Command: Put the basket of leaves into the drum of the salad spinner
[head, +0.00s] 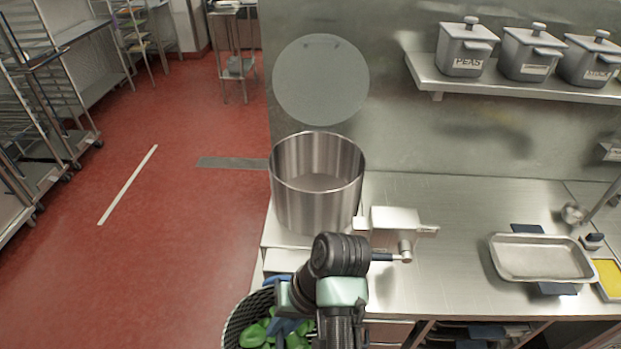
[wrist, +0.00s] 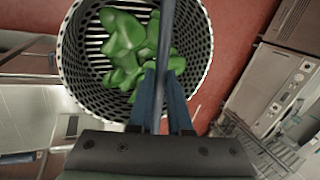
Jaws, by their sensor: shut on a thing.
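The basket (head: 236,318) is a dark perforated bowl with green leaves (head: 262,335) in it, at the bottom of the head view, left of the counter. In the wrist view the basket (wrist: 72,75) is seen from above, with the leaves (wrist: 125,45) inside and a bar across its top. My gripper (wrist: 160,92) is shut on that bar; in the head view my gripper (head: 285,318) is partly hidden by my arm. The spinner's drum (head: 315,210) is an open, empty-looking steel cylinder on the counter's left end. Its round lid (head: 321,80) stands raised behind it.
A box with a crank (head: 398,222) sits right of the drum. A steel tray (head: 540,258) lies further right on the counter (head: 460,215). A shelf (head: 520,85) holds several labelled canisters. The red floor (head: 150,240) left of the counter is clear.

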